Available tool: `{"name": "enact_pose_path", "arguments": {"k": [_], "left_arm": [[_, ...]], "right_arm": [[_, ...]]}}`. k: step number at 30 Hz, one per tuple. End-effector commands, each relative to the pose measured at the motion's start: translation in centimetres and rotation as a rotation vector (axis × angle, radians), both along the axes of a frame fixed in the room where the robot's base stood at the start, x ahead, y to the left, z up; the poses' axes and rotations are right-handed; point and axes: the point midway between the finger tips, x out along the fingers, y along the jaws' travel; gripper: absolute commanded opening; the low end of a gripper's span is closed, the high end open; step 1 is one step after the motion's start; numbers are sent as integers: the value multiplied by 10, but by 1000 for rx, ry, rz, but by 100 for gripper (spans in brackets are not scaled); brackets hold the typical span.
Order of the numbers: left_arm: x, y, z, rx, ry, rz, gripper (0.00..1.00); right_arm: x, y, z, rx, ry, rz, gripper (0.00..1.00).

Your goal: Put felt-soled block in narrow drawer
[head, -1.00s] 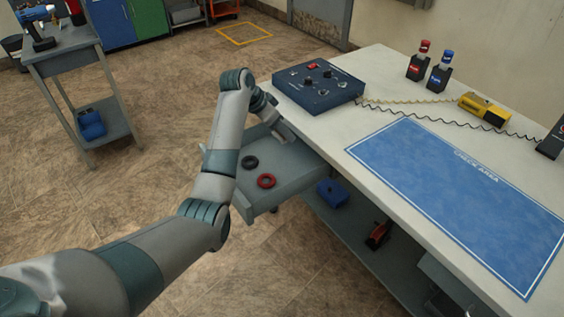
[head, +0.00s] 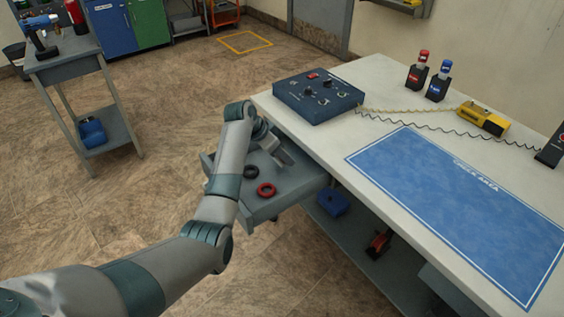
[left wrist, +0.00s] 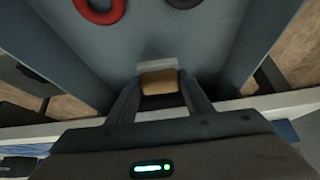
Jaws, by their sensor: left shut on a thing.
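The open drawer (head: 292,201) sticks out to the left from under the workbench's left edge. My left gripper (head: 286,158) is inside or just above the drawer's bench-side end, pointing down. In the left wrist view, the left gripper (left wrist: 160,98) is shut on a small block (left wrist: 159,83) with a tan part and a pale grey part. The grey drawer floor (left wrist: 150,40) lies behind it. Whether the block touches the floor I cannot tell. The block is hidden in the head view. My right gripper is not in view.
A black ring (head: 251,171) and a red ring (head: 266,190) lie in the drawer near the gripper. A dark blue control box (head: 318,97) stands on the workbench (head: 385,85) just beside the arm. A blue item (head: 332,203) sits on the lower shelf.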

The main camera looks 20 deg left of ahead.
Motion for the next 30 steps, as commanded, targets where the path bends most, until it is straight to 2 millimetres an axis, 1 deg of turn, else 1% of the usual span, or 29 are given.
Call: {"name": "enact_pose_path", "arguments": {"k": [4, 10, 13, 22, 30], "left_arm": [[0, 0, -6, 0, 2, 0, 24], [-1, -1, -29, -2, 3, -1, 24], [-1, -1, -36, -2, 2, 1, 24], [0, 0, -37, 0, 0, 0, 24], [0, 0, -44, 1, 2, 0, 24]], "right_arm": [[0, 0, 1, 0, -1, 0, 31], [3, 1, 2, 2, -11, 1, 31], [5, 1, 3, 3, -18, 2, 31], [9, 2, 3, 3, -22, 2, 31], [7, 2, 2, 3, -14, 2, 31]]}}
